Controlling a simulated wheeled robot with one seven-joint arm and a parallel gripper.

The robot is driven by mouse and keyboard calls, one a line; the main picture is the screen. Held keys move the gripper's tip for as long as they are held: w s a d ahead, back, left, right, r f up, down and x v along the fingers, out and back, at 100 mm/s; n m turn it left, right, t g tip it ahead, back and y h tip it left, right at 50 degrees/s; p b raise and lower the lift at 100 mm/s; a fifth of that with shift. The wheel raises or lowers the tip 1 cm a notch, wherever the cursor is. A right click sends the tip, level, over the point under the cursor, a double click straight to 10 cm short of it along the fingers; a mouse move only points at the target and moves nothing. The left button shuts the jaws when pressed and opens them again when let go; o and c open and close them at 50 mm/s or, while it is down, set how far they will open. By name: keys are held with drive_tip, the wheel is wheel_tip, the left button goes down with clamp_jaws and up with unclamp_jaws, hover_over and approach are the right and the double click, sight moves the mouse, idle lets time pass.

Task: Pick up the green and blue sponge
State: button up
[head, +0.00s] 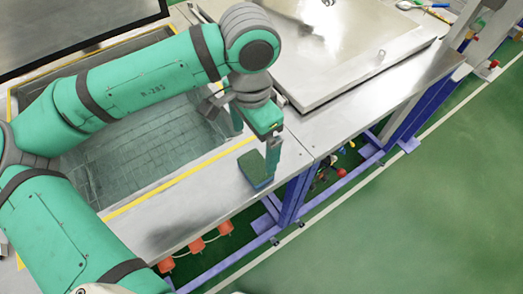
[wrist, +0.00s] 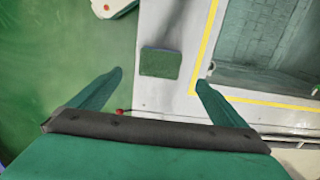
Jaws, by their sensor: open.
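The green and blue sponge (head: 252,168) lies on the metal worktop near its front edge, with a green top and a blue lower side in the head view. In the wrist view the sponge (wrist: 160,63) shows as a dark green rectangle between and just beyond my fingertips. My gripper (head: 254,154) is open and empty, pointing down over the sponge. One finger hides part of the sponge's right side in the head view. In the wrist view my gripper (wrist: 160,78) has its two fingers wide apart, one on each side of the sponge. No contact with the sponge is clear.
A sunken basin (head: 130,165) edged with yellow tape lies left of the sponge. A raised metal lid (head: 330,50) stands on the bench behind and right. Red-orange knobs (head: 196,244) hang below the front edge. Green floor (head: 420,210) is open at the right.

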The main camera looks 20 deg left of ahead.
hover_over(257, 165)
wheel_tip(257, 165, down, 4)
drive_tip(key=shift+a+f, duration=0.1)
drive_tip(key=shift+f, duration=3.25)
drive_tip(key=c, duration=1.2)
drive_tip(key=shift+r, duration=0.15)
drive_tip(key=shift+r, duration=0.2)
wheel_tip(257, 165, up, 2)
drive_tip(key=shift+w+r, duration=0.1)
drive_tip(key=shift+w, duration=0.05)
drive_tip(key=s+d+r, duration=0.8)
drive_tip(key=d+r, duration=0.2)
drive_tip(key=d, duration=0.2)
drive_tip(key=shift+r, duration=0.15)
drive_tip(key=shift+a, duration=0.1)
